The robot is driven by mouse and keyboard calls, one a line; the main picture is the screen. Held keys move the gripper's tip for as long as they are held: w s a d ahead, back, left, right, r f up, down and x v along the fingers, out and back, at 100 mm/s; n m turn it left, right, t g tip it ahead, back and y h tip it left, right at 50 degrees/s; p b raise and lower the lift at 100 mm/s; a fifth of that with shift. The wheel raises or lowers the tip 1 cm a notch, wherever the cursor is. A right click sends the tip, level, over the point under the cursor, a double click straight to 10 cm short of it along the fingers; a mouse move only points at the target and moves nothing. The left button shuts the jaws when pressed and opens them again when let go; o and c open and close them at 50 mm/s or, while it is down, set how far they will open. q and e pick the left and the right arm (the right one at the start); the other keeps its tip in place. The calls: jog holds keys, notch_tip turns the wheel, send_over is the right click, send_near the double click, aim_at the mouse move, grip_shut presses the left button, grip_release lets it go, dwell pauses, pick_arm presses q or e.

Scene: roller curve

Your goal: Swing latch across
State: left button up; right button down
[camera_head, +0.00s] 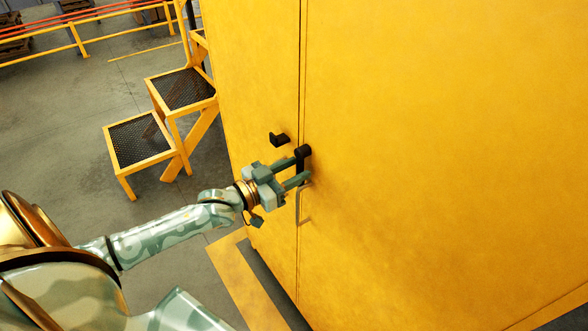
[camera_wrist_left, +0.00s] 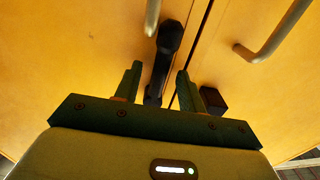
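A black latch (camera_head: 302,151) sits by the seam of the yellow cabinet doors. Its bar hangs down from the round pivot. A black catch (camera_head: 278,139) is on the left door, left of the pivot; it also shows in the left wrist view (camera_wrist_left: 213,100). My left gripper (camera_head: 301,168) is at the latch bar. In the left wrist view the latch (camera_wrist_left: 168,40) runs between the two parted fingers (camera_wrist_left: 159,74), with a gap showing on each side. My right gripper is not in view.
A metal handle (camera_head: 299,207) stands out from the right door (camera_head: 430,150), just below my left gripper. Yellow steps (camera_head: 141,139) with black mesh treads stand left of the cabinet. A yellow railing (camera_head: 78,38) is at the back left. The grey floor between is clear.

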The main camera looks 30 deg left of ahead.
pick_arm(q)
jog(key=shift+w+d, duration=0.1)
jog(key=shift+w, duration=0.15)
jog(key=shift+s, duration=0.1)
grip_shut()
